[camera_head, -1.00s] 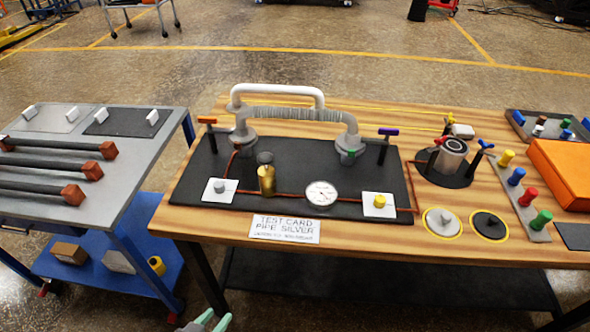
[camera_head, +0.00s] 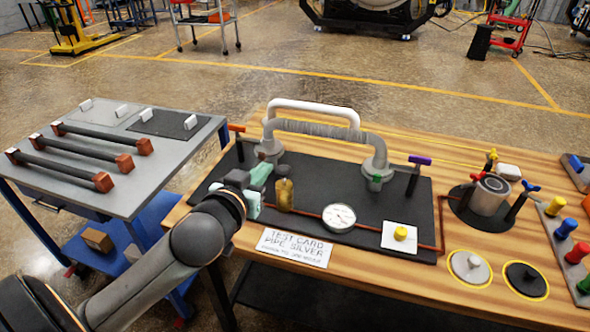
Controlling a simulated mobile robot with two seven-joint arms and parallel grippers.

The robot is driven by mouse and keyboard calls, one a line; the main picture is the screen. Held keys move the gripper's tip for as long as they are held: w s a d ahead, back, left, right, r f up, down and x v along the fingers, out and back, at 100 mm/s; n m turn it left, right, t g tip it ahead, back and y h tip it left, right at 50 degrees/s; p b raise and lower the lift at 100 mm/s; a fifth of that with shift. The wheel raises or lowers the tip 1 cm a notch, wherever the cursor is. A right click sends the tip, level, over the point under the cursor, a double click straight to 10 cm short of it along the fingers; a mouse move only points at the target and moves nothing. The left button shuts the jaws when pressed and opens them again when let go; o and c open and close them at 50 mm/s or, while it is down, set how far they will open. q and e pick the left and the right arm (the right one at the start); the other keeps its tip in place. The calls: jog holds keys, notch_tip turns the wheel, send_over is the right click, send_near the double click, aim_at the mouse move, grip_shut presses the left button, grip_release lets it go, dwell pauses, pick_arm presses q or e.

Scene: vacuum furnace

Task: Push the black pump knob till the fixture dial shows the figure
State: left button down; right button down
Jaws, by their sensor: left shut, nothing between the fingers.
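The brass pump (camera_head: 285,197) stands on the black board (camera_head: 320,180), with its dark knob (camera_head: 282,171) on top. The round white dial (camera_head: 339,217) is right of the pump; its needle and figures are too small to read. A white test card (camera_head: 295,247) lies in front and reads "TEST CARD PIPE SILVER", with a smaller line I cannot read. My left gripper (camera_head: 260,186), with pale green fingers, is shut and empty, close to the pump's left side; I cannot tell whether it touches. It hides the left white plate. My right gripper is out of view.
A white pipe (camera_head: 313,106) and grey hose arch behind the pump. A purple-handled valve (camera_head: 419,160) and a yellow knob (camera_head: 400,233) are to the right. A grey cart (camera_head: 165,165) with dark rods stands left of the wooden table.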

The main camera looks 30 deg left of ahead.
pick_arm(q)
jog(key=shift+a, duration=0.1)
send_over(284, 171)
jog(key=s, duration=0.2)
notch_tip(284, 171, down, 2)
jog(key=shift+w+f, duration=0.15)
jog(key=shift+f, duration=2.15)
